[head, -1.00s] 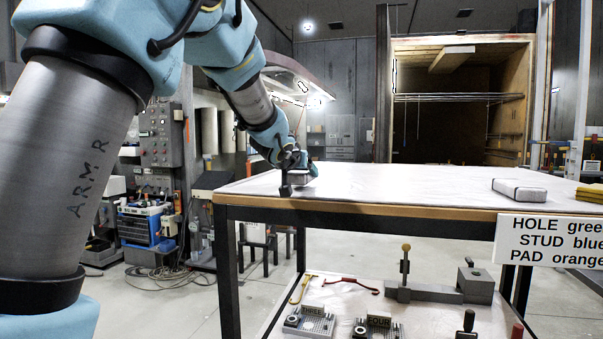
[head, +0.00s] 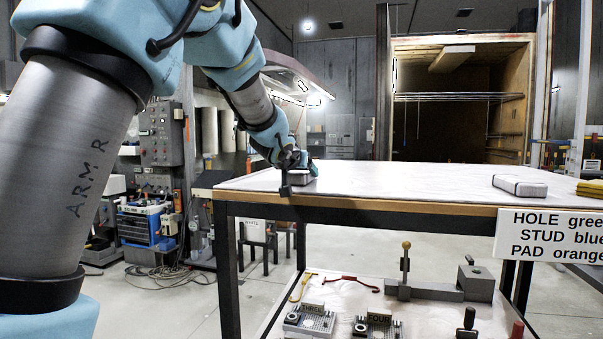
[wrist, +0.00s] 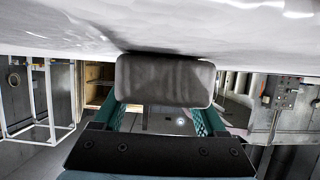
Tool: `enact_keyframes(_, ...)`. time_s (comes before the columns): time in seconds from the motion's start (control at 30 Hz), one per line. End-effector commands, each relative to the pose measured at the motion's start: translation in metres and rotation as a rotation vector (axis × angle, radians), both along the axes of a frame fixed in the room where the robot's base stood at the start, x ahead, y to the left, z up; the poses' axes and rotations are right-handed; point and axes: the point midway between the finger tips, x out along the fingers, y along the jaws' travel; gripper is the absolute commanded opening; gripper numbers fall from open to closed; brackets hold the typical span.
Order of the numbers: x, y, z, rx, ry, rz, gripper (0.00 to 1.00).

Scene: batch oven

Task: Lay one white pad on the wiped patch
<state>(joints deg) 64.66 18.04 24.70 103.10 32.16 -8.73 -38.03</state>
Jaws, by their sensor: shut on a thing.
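My gripper (wrist: 164,117) is shut on a pale, rounded block that looks like a white pad (wrist: 165,80), grey in shadow. Its teal fingers lie along the pad's two sides. In the head view my gripper (head: 291,183) is low over the left end of the white table top (head: 400,181). In the wrist view the pad's far edge is at or very near the white surface (wrist: 75,25); I cannot tell whether it touches. A similar pale pad (head: 519,187) lies at the table's right. I cannot make out the wiped patch.
A yellow stack (head: 590,188) lies at the right edge. A sign (head: 550,234) hangs at the table's front. An open oven (head: 460,100) stands behind. The table's middle is clear.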

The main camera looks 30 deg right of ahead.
Motion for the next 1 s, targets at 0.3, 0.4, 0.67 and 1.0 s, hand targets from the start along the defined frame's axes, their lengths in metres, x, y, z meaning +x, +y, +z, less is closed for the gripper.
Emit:
enact_keyframes(0.3,0.0,0.0,-0.001,0.0,0.0,0.0,0.96)
enact_keyframes(0.4,0.0,0.0,-0.001,0.0,0.0,0.0,1.0)
enact_keyframes(0.67,-0.003,0.002,0.0,-0.001,-0.001,0.0,1.0)
enact_keyframes(1.0,-0.038,0.034,0.017,-0.006,0.0,-0.002,1.0)
